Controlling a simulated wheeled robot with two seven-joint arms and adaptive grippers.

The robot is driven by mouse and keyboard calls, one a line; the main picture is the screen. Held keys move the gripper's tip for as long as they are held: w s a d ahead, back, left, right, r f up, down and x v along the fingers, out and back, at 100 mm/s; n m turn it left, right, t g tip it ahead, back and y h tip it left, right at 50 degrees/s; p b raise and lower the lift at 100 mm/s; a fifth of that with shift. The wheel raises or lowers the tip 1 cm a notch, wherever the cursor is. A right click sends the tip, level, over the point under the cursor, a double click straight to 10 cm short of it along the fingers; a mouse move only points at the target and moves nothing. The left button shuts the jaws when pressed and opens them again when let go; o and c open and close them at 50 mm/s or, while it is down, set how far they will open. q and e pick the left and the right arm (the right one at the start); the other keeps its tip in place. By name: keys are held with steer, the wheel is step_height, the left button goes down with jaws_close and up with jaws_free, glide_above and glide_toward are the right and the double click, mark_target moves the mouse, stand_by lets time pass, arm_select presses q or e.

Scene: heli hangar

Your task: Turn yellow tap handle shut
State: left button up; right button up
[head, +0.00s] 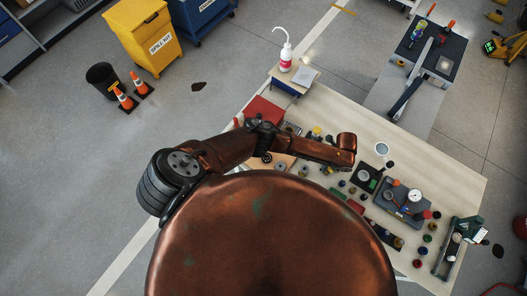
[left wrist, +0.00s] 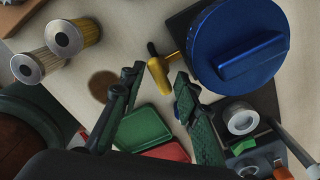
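The yellow tap handle (left wrist: 158,74) shows in the left wrist view as a short bar with a yellow stem and a black tip, beside a large blue round cap (left wrist: 237,48). My left gripper (left wrist: 159,76) is open, with one dark finger on each side of the handle's lower end in the picture. I cannot tell whether either finger touches it. In the head view my left arm reaches over the workbench (head: 455,185); its fingers and the handle cannot be made out there. My right gripper is in neither view.
In the left wrist view, two metal-topped filters (left wrist: 64,38) lie at upper left.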

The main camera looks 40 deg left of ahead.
arm_select(q)
steer(key=m, duration=0.4)
steer(key=shift+w+m, duration=0.1)
steer(key=shift+m, duration=0.2)
steer(key=m, duration=0.4)
steer(key=shift+r, duration=0.1)
step_height(320, 180, up, 7)
steer(key=shift+r+b, duration=0.2)
steer(key=shift+b, duration=0.2)
steer(key=s+d+n+h, duration=0.5)
steer(key=s+d+n, duration=0.2)
steer(key=s+n, duration=0.3)
steer(key=s+a+f+n+t+y, duration=0.1)
steer(key=s+a+n, duration=0.1)
steer(key=a+n, duration=0.5)
steer(key=s+a+f+n+t+y+b, duration=0.1)
steer(key=a+n, duration=0.5)
steer(key=a, duration=0.7)
steer(key=s+a+f+n+t+y+b, duration=0.1)
steer(key=s+a+f+n, duration=0.2)
steer(key=a+n, duration=0.4)
steer(key=shift+s+a+f+n+t, duration=0.1)
steer(key=shift+s+a+n+t, duration=0.2)
steer(key=shift+a, duration=0.6)
steer(key=shift+s+a+f+t, duration=0.1)
steer(key=shift+s+a, duration=0.3)
steer(key=shift+a, duration=0.5)
steer(key=shift+s+a+f+n+y, duration=0.1)
steer(key=shift+s+a+n+y, duration=0.3)
steer(key=shift+a, duration=0.4)
